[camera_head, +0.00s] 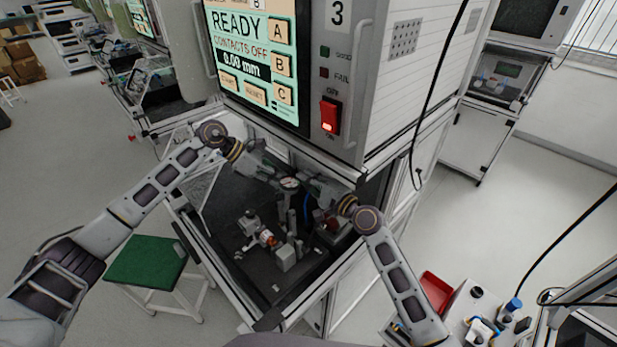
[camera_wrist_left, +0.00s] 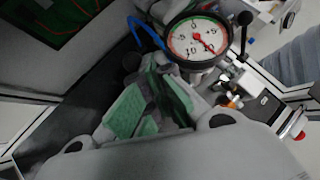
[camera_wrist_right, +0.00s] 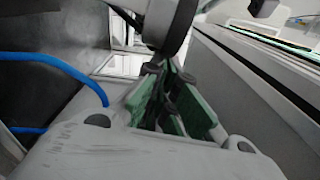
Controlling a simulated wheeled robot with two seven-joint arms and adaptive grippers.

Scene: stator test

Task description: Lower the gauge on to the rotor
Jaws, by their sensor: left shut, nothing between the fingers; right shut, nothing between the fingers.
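The gauge (camera_head: 289,183) is a round white dial with a red and green rim, above the test bed. Its face and needle show clearly in the left wrist view (camera_wrist_left: 198,40). The rotor (camera_head: 267,238), with an orange-copper part, lies between grey supports below and left of the gauge. My left gripper (camera_head: 276,180) is shut and empty just left of the gauge; its green pads (camera_wrist_left: 160,100) show below the dial. My right gripper (camera_head: 312,190) is shut and empty just right of the gauge; its green pads (camera_wrist_right: 172,100) are close together. Contact with the gauge is unclear.
The tester cabinet (camera_head: 385,85) with a screen reading READY, CONTACTS OFF, 0.00 mm overhangs the bed. A blue cable (camera_wrist_right: 50,62) runs near my right gripper. A green-topped stool (camera_head: 145,262) stands at left; a red tray (camera_head: 436,290) is at lower right.

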